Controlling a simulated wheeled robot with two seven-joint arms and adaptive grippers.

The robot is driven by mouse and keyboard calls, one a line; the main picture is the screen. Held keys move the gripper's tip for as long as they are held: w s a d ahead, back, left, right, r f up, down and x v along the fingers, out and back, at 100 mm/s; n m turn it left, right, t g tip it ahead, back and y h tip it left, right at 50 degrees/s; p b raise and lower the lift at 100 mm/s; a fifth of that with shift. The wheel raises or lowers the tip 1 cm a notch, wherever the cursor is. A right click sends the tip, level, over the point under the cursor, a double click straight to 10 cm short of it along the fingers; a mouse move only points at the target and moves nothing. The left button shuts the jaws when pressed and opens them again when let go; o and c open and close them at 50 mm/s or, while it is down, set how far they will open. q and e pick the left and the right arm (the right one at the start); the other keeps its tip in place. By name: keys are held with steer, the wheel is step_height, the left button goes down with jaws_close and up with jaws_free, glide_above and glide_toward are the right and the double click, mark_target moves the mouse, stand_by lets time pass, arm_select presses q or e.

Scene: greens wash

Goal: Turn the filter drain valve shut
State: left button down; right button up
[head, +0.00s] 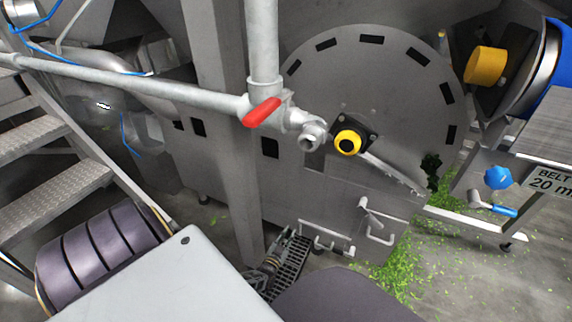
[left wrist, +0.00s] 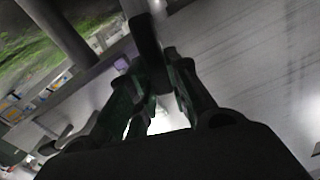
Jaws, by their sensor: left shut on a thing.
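My left gripper (head: 288,246) is low in front of the grey machine's base in the head view. In the left wrist view the left gripper (left wrist: 163,78) is shut on a dark, rounded bar-like handle (left wrist: 148,42) that stands up between its fingers. I take this to be the drain valve's handle, but its body and exact angle are hidden or too dark to tell. In the head view the gripper's arm and fingers hide what it holds. A red lever (head: 262,112) sits on the grey pipe above, apart from the gripper. My right gripper is not in view.
The grey machine (head: 320,190) has a round slotted cover with a yellow-and-black knob (head: 348,142). A metal T-handle (head: 371,212) stands right of the gripper. Green scraps (head: 400,275) litter the floor. Metal stairs (head: 40,185) stand left; a blue knob (head: 497,178) is right.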

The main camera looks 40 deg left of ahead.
mark_target(299, 234)
arm_select(q)
steer(key=shift+w+d+f+m, duration=0.2)
steer(key=shift+d+f+m, duration=0.15)
steer(key=shift+d+m, duration=0.4)
steer(key=shift+w+d+f+m, duration=0.2)
steer(key=shift+d+f+m, duration=0.25)
steer(key=shift+m, duration=0.45)
steer(key=shift+w+d+f+m, duration=0.2)
steer(key=shift+d+f+m, duration=0.05)
steer(key=shift+d+m, duration=0.55)
steer(key=shift+m, duration=0.25)
steer(key=c, duration=1.3)
jaws_free()
steer(key=shift+s, duration=0.15)
steer(key=shift+v, duration=3.55)
